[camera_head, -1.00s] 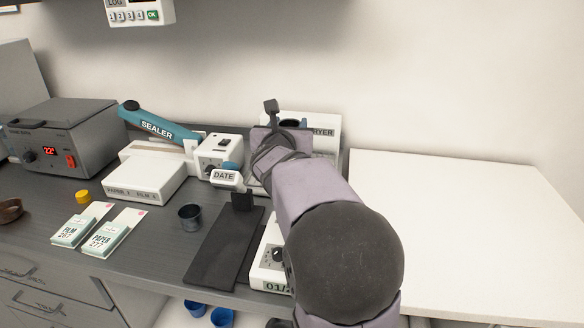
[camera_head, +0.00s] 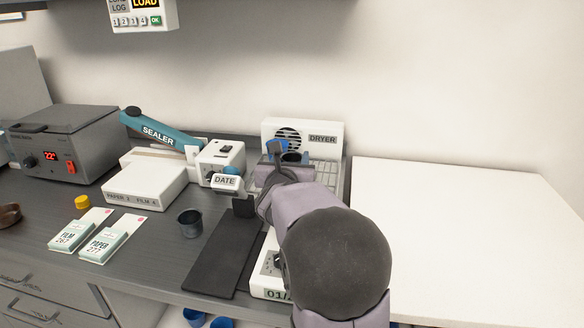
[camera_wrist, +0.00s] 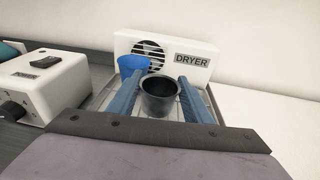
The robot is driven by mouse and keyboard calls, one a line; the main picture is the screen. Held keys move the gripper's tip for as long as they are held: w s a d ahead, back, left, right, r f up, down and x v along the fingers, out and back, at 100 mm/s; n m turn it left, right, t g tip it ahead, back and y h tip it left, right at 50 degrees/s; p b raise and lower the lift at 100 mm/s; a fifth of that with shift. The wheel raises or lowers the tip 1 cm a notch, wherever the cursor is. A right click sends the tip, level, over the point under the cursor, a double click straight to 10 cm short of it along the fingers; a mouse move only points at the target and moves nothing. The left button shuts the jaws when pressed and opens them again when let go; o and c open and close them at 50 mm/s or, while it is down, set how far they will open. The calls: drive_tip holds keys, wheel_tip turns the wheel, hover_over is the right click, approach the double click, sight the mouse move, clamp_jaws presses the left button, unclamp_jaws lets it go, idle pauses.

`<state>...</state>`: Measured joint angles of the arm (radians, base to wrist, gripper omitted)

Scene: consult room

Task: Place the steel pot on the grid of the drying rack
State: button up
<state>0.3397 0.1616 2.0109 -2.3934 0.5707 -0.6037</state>
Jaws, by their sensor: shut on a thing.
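A dark steel pot (camera_wrist: 159,101) is upright between the two blue fingers of my gripper (camera_wrist: 159,86), which is shut on it. In the head view the pot (camera_head: 292,158) shows beyond my wrist, over the drying rack (camera_head: 326,178). The rack's pale wire grid (camera_wrist: 213,100) shows around the pot in the wrist view. I cannot tell whether the pot's base touches the grid. A blue cup (camera_wrist: 132,65) stands on the rack behind the pot, close to the left finger.
The white dryer (camera_head: 322,139) stands behind the rack. The date device (camera_head: 221,160) and sealer (camera_head: 160,130) are to its left. Another dark pot (camera_head: 189,223) stands on the counter beside a dark mat (camera_head: 221,258). The white surface (camera_head: 450,220) at right is clear.

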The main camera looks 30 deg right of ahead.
drive_tip(key=shift+f, duration=1.15)
drive_tip(key=shift+f+b, duration=0.2)
drive_tip(key=shift+b, duration=0.15)
drive_tip(key=o, duration=1.1)
drive_tip(key=shift+c, duration=0.2)
drive_tip(key=shift+r, duration=0.15)
drive_tip(key=shift+r+p, duration=0.15)
drive_tip(key=shift+p, duration=0.25)
drive_tip(key=shift+s+a, duration=0.25)
drive_tip(key=shift+a, duration=0.05)
drive_tip(key=v, duration=1.1)
drive_tip(key=shift+s+b, duration=0.1)
drive_tip(key=shift+b, duration=0.2)
